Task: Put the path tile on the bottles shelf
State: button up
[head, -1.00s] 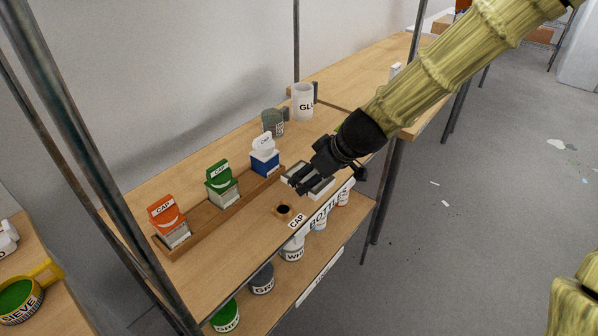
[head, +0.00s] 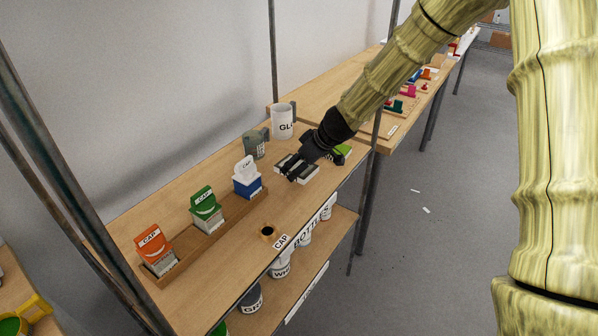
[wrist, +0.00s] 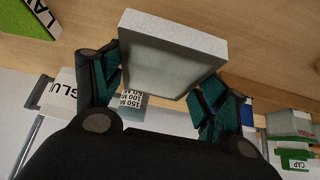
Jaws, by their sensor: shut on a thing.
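The path tile is a pale grey square slab (wrist: 165,55), held between both teal finger pads in the wrist view. In the head view my gripper (head: 293,172) is low over the top board of the bottles shelf (head: 225,245), near its right end, and mostly hides the tile. The shelf's BOTTLES label (head: 312,228) is on the board's front edge. I cannot tell whether the tile touches the board.
A green tile (head: 343,151) lies just behind my gripper. A GLUE mug (head: 283,121) and a grey measuring jug (head: 255,145) stand at the back. A small cup (head: 268,232) sits by the front edge. A metal post (head: 377,125) rises at the right.

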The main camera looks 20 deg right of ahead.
jog(key=shift+w+f, duration=0.15)
jog(key=shift+f, duration=1.65)
jog(key=shift+f, duration=0.1)
jog(key=o, duration=1.1)
jog(key=shift+r, duration=0.2)
jog(key=shift+v, duration=5.95)
